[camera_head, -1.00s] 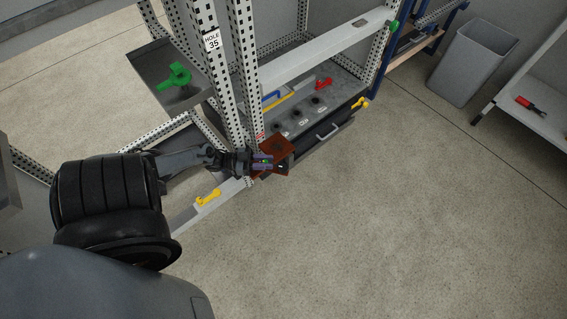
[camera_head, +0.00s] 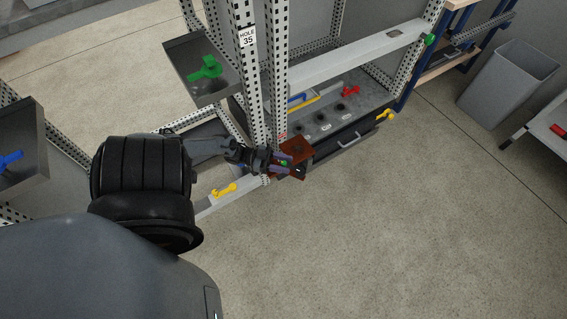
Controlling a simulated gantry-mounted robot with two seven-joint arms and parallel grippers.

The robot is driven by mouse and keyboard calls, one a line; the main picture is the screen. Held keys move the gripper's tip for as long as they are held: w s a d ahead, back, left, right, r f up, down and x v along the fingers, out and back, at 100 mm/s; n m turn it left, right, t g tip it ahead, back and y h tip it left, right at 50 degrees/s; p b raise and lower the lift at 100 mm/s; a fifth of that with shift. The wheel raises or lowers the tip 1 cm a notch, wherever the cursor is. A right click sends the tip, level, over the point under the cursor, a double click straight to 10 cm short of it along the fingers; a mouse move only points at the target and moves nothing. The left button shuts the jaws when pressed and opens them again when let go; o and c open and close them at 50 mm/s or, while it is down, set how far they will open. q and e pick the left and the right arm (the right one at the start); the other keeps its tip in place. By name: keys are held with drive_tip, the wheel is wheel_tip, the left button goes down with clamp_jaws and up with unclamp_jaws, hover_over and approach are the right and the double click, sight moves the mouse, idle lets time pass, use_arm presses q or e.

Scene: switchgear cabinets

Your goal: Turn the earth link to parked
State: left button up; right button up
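My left gripper (camera_head: 284,162) is at a small brown plate (camera_head: 299,151) low on the perforated cabinet post. Its two purplish fingers lie either side of a small green part. The gripper hides most of that part, and I cannot tell whether the fingers press on it. No part is clearly recognisable as the earth link. My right gripper is not in view.
A green handle (camera_head: 206,68) lies on a grey shelf, and a blue one (camera_head: 10,159) lies at far left. Yellow handles (camera_head: 224,190) (camera_head: 385,115) and a red one (camera_head: 350,91) sit around the cabinet. A grey bin (camera_head: 508,84) stands right. The front floor is clear.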

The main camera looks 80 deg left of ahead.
sight(284, 164)
use_arm(q)
drive_tip(key=shift+r, duration=0.1)
drive_tip(key=shift+r+p, duration=0.65)
drive_tip(key=shift+p, duration=0.05)
drive_tip(key=r+p, duration=0.3)
drive_tip(key=shift+w+d+r, duration=0.1)
drive_tip(key=shift+d+r, duration=0.15)
drive_tip(key=shift+r, duration=0.1)
drive_tip(key=w+d+r+p, duration=0.5)
drive_tip(key=d+p, duration=0.2)
drive_tip(key=d, duration=0.2)
drive_tip(key=shift+w+d+r, duration=0.35)
drive_tip(key=shift+r, duration=0.05)
